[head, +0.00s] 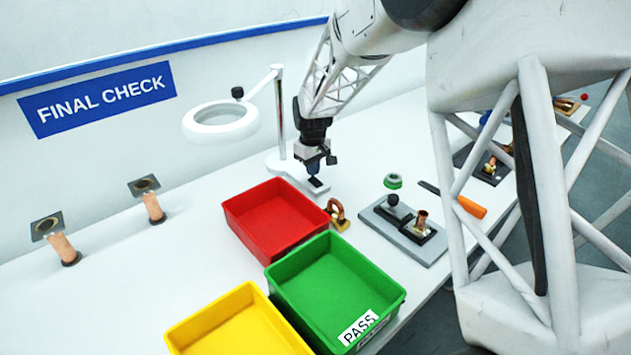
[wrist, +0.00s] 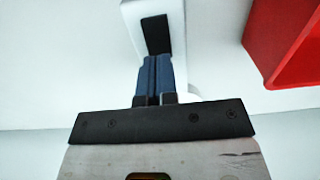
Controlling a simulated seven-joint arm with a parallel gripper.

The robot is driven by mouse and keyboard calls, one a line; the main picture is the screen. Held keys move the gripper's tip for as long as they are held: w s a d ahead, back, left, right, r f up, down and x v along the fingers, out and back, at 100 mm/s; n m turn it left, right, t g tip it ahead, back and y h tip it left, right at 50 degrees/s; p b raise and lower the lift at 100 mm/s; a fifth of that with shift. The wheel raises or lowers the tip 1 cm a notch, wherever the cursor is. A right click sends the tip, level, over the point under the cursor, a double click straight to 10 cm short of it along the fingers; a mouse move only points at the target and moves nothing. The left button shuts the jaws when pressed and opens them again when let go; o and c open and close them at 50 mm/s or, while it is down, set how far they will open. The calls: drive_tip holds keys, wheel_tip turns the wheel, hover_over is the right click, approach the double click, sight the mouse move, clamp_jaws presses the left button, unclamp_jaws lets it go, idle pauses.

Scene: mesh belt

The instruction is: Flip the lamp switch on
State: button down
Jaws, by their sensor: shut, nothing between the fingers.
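The lamp (head: 221,121) is a white ring head on a jointed arm and a post, standing on a white base (head: 285,165) at the back of the table. A black switch (head: 317,185) sits on the base's front end. In the wrist view the black switch (wrist: 156,34) lies on the white base (wrist: 130,20), just beyond the fingertips. My gripper (head: 314,172) points down over the switch, shut and empty. In the wrist view its blue fingers (wrist: 155,62) are together, their tips at the near edge of the switch. I cannot tell whether they touch it.
A red bin (head: 240,222) stands close beside the lamp base, and shows at right in the wrist view (wrist: 285,75). Green (head: 375,277) and yellow (head: 190,320) bins stand nearer. A brass-coloured part (head: 338,213) and a grey fixture (head: 430,250) lie to the right.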

sight(313, 179)
drive_tip(key=shift+f, duration=1)
idle(0.9)
drive_tip(key=shift+r, duration=3.5)
drive_tip(key=shift+d, duration=0.1)
